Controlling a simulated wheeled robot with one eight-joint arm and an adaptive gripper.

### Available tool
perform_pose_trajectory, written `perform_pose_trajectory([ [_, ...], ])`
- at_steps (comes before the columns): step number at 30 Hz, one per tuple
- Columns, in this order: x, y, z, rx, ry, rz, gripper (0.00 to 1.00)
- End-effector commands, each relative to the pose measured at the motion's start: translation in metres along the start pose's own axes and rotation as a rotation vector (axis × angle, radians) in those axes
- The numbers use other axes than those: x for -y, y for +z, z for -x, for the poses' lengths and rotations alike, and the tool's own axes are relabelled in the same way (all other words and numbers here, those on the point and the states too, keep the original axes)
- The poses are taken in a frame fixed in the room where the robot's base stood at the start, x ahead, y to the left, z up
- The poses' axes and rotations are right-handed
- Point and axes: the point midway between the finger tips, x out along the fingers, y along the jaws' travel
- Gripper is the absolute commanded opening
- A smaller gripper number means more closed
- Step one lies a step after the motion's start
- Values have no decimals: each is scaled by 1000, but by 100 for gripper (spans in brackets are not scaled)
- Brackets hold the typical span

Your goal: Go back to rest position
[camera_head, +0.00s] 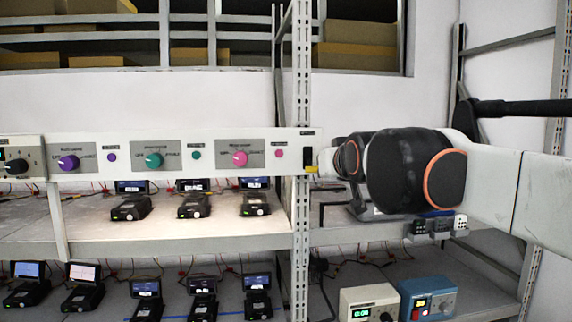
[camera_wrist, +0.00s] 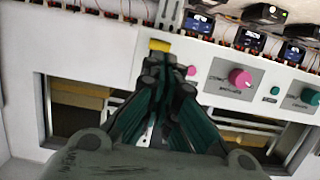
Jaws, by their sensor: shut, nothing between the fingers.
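My gripper (camera_wrist: 170,68) is shut with nothing between its fingers. In the wrist view its fingertips are close to a yellow piece (camera_wrist: 159,45) and a small pink button (camera_wrist: 191,71) on the white panel; I cannot tell whether they touch it. In the head view my arm reaches in from the right, and its dark wrist joint hides most of the gripper near the panel's right end. The white control panel (camera_head: 220,139) carries a large pink knob (camera_head: 240,158), a teal knob (camera_head: 153,160) and a purple knob (camera_head: 68,162).
A perforated metal upright (camera_head: 301,262) stands close to the gripper. Several small devices with screens sit on the upper shelf (camera_head: 105,222) and the shelf below. A white box (camera_head: 367,302) and a blue box (camera_head: 427,299) stand at lower right.

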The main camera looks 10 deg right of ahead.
Motion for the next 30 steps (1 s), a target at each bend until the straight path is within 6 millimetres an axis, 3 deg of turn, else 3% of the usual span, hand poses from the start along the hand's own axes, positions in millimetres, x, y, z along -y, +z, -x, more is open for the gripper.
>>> perform_pose_trajectory([
  [8,0,1,0,1,0,0,0],
  [11,0,16,1,14,0,0,0],
  [13,0,40,3,34,1,0,0],
  [17,-1,110,11,100,3,0,0],
  [30,-3,377,54,369,6,-1,0],
])
